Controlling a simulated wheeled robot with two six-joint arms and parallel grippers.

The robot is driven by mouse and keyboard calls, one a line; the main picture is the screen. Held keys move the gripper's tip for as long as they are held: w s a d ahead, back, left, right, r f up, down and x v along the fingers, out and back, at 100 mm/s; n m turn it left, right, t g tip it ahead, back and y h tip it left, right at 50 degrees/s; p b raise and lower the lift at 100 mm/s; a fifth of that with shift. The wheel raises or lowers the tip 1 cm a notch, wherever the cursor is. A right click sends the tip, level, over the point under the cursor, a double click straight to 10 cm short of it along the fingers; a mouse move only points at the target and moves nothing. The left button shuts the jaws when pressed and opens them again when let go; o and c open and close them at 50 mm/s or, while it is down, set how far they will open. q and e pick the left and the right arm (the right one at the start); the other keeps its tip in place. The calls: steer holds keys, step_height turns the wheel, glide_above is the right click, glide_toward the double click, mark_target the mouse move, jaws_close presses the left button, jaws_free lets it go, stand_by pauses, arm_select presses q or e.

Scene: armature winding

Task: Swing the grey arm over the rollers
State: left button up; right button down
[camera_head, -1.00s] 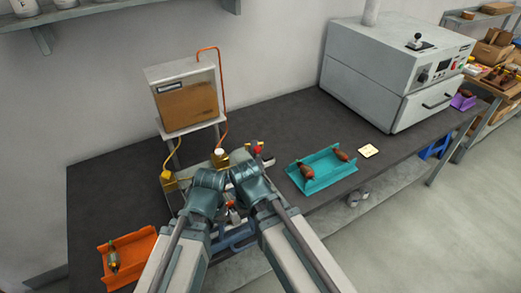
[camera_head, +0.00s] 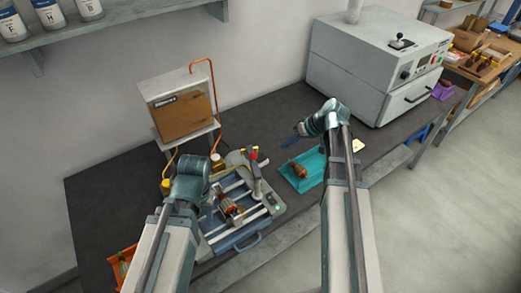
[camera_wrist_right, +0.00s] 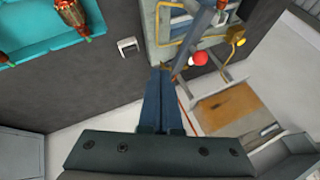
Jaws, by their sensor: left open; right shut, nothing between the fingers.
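The winding machine (camera_head: 268,208), a blue-grey frame with light rails, stands on the bench in the middle. A copper-brown armature (camera_head: 232,210) lies across its middle, largely covering the rollers. The grey arm (camera_head: 256,182) stands upright at the machine's right rear, not over the armature. A red knob (camera_wrist_right: 199,58) shows beside a grey bar in the right wrist view. My left gripper (camera_head: 211,199) is open beside the armature; its fingers are mostly hidden by my wrist. My right gripper (camera_head: 287,142) is shut and empty, above the bench right of the machine, fingers pointing left (camera_wrist_right: 159,80).
A teal tray (camera_head: 307,184) with a brown armature lies below my right wrist. An orange tray (camera_head: 120,258) is partly hidden by my left arm. A brown-fronted box (camera_head: 181,116) on a stand is behind the machine. A large oven (camera_head: 380,75) stands back right.

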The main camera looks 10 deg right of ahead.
mark_target(253, 158)
steer(key=shift+w+d+r, duration=0.15)
steer(key=shift+d+r, duration=0.05)
steer(key=shift+d, duration=0.2)
steer(key=w+a+f+b, duration=0.3)
steer(key=a+f+b, duration=0.5)
steer(key=shift+w+a, duration=0.4)
stand_by(0.4)
